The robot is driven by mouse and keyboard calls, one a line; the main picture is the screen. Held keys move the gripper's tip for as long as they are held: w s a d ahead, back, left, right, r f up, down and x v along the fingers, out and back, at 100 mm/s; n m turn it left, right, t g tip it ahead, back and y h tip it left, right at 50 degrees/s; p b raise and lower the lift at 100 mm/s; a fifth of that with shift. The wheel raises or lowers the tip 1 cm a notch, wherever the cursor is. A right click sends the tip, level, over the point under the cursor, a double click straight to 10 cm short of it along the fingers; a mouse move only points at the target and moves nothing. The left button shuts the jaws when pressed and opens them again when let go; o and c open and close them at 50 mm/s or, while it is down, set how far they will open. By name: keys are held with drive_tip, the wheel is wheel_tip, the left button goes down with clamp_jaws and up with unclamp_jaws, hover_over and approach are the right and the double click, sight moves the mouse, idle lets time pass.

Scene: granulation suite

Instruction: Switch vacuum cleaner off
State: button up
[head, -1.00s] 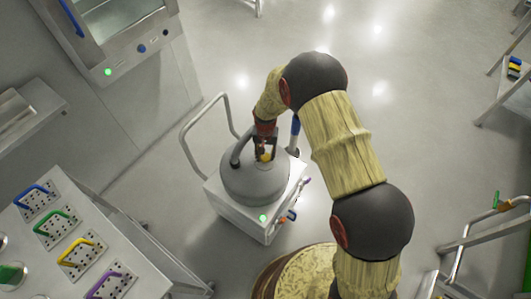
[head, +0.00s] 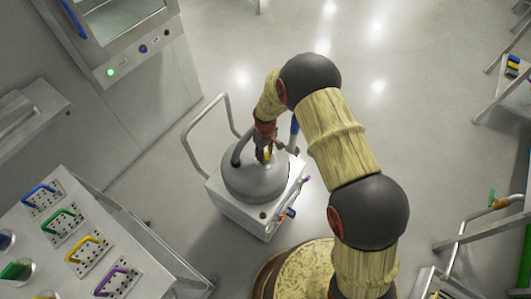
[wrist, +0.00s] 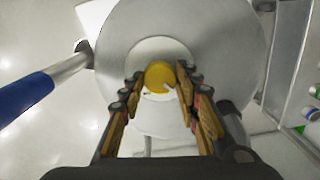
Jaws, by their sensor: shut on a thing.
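The vacuum cleaner (head: 252,187) has a grey dome on a white box body, with a bent push handle at its left. A yellow knob (head: 267,154) is on top of the dome. It also shows in the wrist view (wrist: 159,76), on a pale round plate. My gripper (head: 265,146) is over the dome and shut on the knob. In the wrist view, the fingertips of my gripper (wrist: 160,73) are on either side of the knob. The small lamp (head: 263,215) on the front of the body is dark.
A bench (head: 140,250) with panels carrying coloured handles stands at the lower left. A cabinet (head: 165,85) with a lit green lamp (head: 110,72) is at the upper left. A blue-gripped wand (head: 295,128) stands beside the dome. The floor behind is clear.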

drive_tip(key=shift+n, duration=1.1)
drive_tip(key=o, duration=1.2)
drive_tip(key=shift+c, duration=0.2)
wheel_tip(320, 180, up, 12)
